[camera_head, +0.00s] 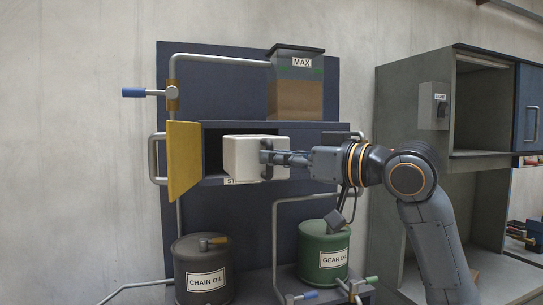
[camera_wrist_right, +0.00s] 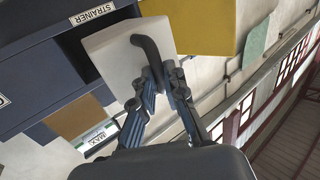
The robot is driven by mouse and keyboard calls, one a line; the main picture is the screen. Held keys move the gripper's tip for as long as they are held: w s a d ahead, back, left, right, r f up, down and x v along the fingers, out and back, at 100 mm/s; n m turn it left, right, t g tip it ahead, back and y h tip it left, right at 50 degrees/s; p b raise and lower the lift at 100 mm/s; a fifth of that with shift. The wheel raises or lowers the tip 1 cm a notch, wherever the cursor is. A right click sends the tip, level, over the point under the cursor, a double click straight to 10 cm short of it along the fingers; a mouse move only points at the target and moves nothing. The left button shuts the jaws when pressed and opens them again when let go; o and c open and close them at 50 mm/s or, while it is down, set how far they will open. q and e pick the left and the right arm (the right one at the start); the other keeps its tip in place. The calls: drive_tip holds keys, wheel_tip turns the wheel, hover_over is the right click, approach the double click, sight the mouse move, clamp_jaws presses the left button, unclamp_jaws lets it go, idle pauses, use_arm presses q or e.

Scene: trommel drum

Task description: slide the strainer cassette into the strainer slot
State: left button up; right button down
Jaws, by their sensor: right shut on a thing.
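The strainer cassette (camera_head: 243,157) is a white block with a dark curved handle, which shows in the right wrist view (camera_wrist_right: 147,50). My right gripper (camera_head: 268,160) is shut on that handle, and its fingers (camera_wrist_right: 160,78) close around it in the wrist view. The strainer slot (camera_head: 212,147) is a dark opening in the blue cabinet, with a yellow door (camera_head: 184,161) swung open at its left. The cassette covers the middle of the opening; I cannot tell whether its back end is inside. My left gripper is not in view.
A STRAINER label (camera_wrist_right: 92,13) sits on the cabinet edge. A MAX tank (camera_head: 296,88) stands above. A chain oil can (camera_head: 203,270) and a gear oil can (camera_head: 324,250) stand below among pipes. A grey cabinet (camera_head: 412,120) stands at right.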

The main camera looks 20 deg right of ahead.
drive_tip(key=shift+w, duration=0.6)
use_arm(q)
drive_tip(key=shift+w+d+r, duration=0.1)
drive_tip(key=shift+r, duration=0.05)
use_arm(e)
drive_tip(key=shift+r, duration=0.1)
drive_tip(key=shift+d, duration=0.1)
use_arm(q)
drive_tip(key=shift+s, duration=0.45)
